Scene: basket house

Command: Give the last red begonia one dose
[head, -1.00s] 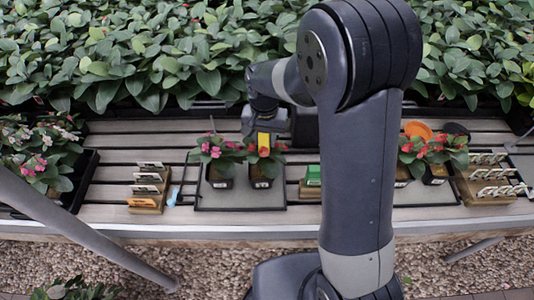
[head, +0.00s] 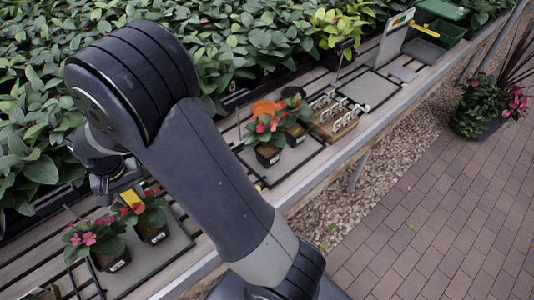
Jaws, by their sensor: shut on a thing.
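My gripper (head: 116,188) is at the left, shut on a yellow block-like thing (head: 131,198). It holds this just above a potted begonia with red flowers (head: 153,220); whether they touch is hidden by the leaves and my arm. A pink-flowered pot (head: 108,256) stands to its left on the same grey tray (head: 165,262). Two more red-flowered begonias stand on another tray (head: 290,162) right of my arm, one in front (head: 267,152) and one behind (head: 297,131).
An orange round thing (head: 264,108) and a dark round one (head: 292,92) lie behind the right-hand pots. A wooden rack (head: 345,127) with pale tags stands beside them. A bare grey mat (head: 372,88), an upright panel (head: 393,42) and a green crate (head: 437,34) lie farther right.

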